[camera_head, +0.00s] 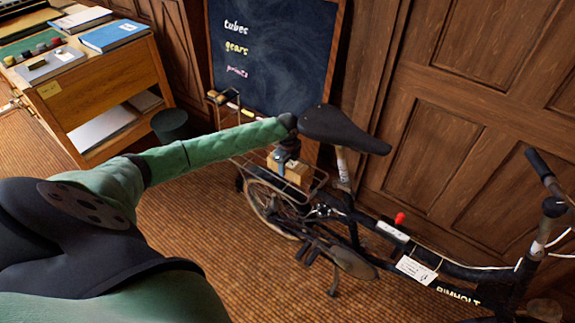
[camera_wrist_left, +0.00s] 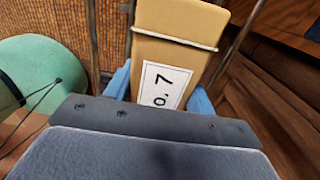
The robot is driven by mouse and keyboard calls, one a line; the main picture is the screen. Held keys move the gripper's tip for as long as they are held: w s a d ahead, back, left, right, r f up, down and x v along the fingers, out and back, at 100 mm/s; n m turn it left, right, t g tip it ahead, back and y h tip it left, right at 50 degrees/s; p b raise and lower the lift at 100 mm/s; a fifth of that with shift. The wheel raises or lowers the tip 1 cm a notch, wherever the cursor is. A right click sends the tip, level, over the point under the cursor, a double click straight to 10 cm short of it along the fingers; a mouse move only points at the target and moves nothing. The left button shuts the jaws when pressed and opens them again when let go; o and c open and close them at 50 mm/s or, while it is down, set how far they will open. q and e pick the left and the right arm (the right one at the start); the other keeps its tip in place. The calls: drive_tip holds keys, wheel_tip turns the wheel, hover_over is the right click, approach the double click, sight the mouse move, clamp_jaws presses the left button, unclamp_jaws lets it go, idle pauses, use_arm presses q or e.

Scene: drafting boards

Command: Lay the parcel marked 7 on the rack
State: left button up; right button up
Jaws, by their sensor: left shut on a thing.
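The parcel marked 7 (camera_wrist_left: 182,30) is a tan block with a pale string around it and a white label. My left gripper (camera_wrist_left: 158,92) is shut on it, one blue finger on each side. In the head view the parcel (camera_head: 293,174) shows below my left gripper (camera_head: 286,157), over or in the wire rack (camera_head: 318,184) at the bicycle's rear. Whether it touches the rack I cannot tell. The gripper and arm hide part of the rack. My right gripper is not in view.
The bicycle's black saddle (camera_head: 345,128) stands close to the right of my left wrist. A chalkboard (camera_head: 270,50) is behind the rack. A wooden desk (camera_head: 105,85) with books stands at the left, a dark bin (camera_head: 170,125) beside it.

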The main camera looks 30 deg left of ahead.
use_arm(q)
drive_tip(key=o, duration=1.3)
drive_tip(key=shift+f, duration=0.1)
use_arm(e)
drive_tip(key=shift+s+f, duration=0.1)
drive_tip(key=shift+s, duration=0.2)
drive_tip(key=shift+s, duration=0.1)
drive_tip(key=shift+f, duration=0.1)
use_arm(q)
wheel_tip(320, 180, up, 12)
drive_tip(key=shift+f+b, duration=0.25)
drive_tip(key=shift+b, duration=0.3)
drive_tip(key=shift+r, duration=0.4)
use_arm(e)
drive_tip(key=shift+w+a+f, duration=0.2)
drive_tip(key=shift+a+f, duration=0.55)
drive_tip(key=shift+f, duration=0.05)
